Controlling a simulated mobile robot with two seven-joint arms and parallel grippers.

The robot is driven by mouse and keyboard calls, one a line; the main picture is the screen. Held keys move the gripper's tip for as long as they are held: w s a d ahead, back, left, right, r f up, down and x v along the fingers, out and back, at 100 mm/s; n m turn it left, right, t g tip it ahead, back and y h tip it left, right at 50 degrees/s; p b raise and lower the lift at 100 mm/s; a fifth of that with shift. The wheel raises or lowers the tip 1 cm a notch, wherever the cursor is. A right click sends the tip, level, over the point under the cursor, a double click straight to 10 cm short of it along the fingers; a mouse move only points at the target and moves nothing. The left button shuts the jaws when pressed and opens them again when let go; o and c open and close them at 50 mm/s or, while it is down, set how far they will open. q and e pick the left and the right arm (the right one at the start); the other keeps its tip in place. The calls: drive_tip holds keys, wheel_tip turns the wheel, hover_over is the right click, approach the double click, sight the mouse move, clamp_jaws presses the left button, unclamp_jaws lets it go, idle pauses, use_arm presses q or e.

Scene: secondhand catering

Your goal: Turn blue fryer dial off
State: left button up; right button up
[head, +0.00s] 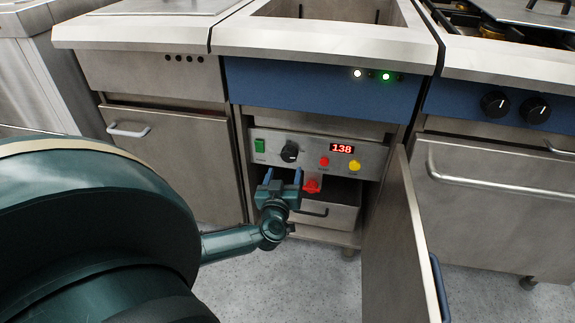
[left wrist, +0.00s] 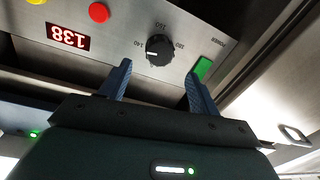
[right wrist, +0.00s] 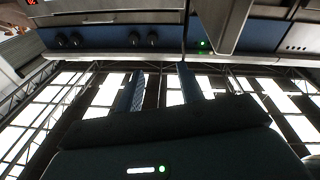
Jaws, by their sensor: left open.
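The blue-fronted fryer (head: 318,88) stands in the middle of the head view with its cabinet open. Inside is a control panel with a black dial (head: 289,151), a green power switch (head: 259,145), a red display reading 138, and red and yellow buttons. My left gripper (head: 281,177) is open just below and in front of the dial. In the left wrist view the dial (left wrist: 159,50) shows upside down beyond and between the two fingertips, apart from them. My right gripper (right wrist: 160,80) shows only in its own wrist view, with its fingers apart and nothing between them.
The open cabinet door (head: 405,245) stands out to the right of the fryer. A red valve handle (head: 311,186) and a drawer (head: 328,205) sit below the panel. A stove with black knobs (head: 494,103) stands at right, and another steel cabinet (head: 175,150) at left.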

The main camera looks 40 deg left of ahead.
sight(288, 158)
use_arm(q)
drive_tip(key=b+x, duration=0.2)
drive_tip(key=x, duration=0.4)
drive_tip(key=shift+w, duration=0.1)
drive_tip(key=c, duration=1)
